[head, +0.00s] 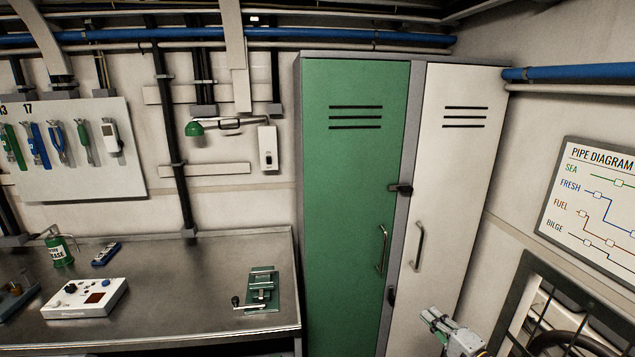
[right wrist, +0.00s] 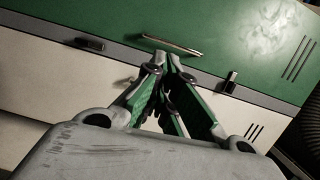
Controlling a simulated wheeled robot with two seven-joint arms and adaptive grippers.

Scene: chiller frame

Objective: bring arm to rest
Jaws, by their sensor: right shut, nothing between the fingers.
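My right gripper (right wrist: 172,62) is shut and empty in the right wrist view, its fingertips together. It points at the locker, with the green door (right wrist: 220,30) and the white door (right wrist: 45,75) behind it. In the head view the end of my right arm shows at the bottom right, in front of the lower white door (head: 458,150); the gripper (head: 430,318) looks small there. It is apart from the handles as far as I can see. My left gripper is in neither view.
The green locker door (head: 350,200) is closed beside the white one. A steel workbench (head: 190,270) at left holds a green vise (head: 262,290), a white control box (head: 85,298) and a grease can (head: 60,248). A barred frame (head: 560,310) stands at the lower right.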

